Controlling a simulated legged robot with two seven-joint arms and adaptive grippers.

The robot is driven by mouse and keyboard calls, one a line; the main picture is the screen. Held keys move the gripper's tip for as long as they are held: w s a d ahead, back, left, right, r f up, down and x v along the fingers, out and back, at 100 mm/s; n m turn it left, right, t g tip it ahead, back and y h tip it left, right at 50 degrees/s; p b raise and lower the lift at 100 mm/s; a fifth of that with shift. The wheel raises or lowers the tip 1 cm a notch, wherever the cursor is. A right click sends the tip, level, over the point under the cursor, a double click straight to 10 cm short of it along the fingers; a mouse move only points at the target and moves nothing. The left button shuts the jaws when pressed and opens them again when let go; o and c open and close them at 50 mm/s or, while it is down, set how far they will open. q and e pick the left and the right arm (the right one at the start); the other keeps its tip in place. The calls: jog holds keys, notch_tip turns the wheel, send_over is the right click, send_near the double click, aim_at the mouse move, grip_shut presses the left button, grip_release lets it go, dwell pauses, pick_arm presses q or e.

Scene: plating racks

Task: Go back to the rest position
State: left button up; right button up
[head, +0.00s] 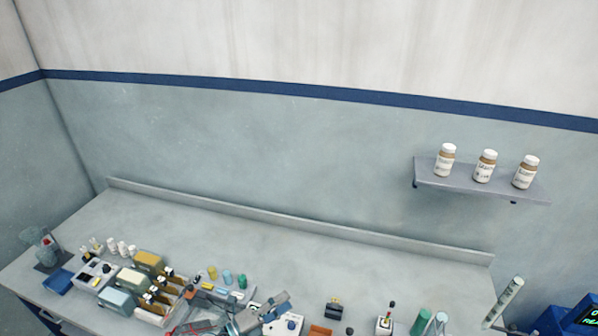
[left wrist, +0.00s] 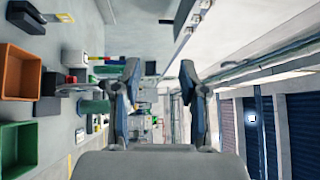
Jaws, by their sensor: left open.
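My left gripper (head: 264,312) is at the bottom of the head view, over the front part of the bench. In the left wrist view its two fingers (left wrist: 159,80) stand wide apart with nothing between them. The left gripper is open and empty. My right gripper does not show in either view.
The bench (head: 200,222) has a clear back strip below the wall. Small cylinders (head: 228,279) stand near my left gripper. A wall shelf (head: 455,180) holds three jars. An orange bin (left wrist: 20,72) and green bin (left wrist: 18,148) show at the wrist view's left.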

pick_arm(q)
jog(key=s+a+f+n+t+y, duration=0.2)
jog(key=a+f+n+y, duration=0.3)
jog(key=a+n+y, duration=0.45)
jog(key=s+a+f+n+t+y, duration=0.25)
jog(key=a+f+n+y, duration=0.35)
jog(key=n, duration=0.7)
jog(key=s+f+n+g, duration=0.2)
jog(key=s+f+g, duration=0.2)
jog(key=s, duration=0.3)
jog(key=s+a+f+n+g, duration=0.1)
jog(key=s+f+g, duration=0.25)
jog(key=s, duration=0.45)
jog(key=s+f+n+g, duration=0.2)
jog(key=s+f+g, duration=0.2)
jog(key=s, duration=0.3)
notch_tip(320, 180, down, 26)
jog(key=s+g+b, duration=0.1)
jog(key=b, duration=0.1)
jog(key=s+a+f+g+b, duration=0.1)
jog(key=s+a+f+b, duration=0.1)
jog(key=s+f, duration=1.6)
notch_tip(320, 180, down, 2)
jog(key=shift+s+a+f+m+y, duration=0.1)
jog(key=shift+s+a+m+y, duration=0.25)
jog(key=shift+a+m, duration=0.15)
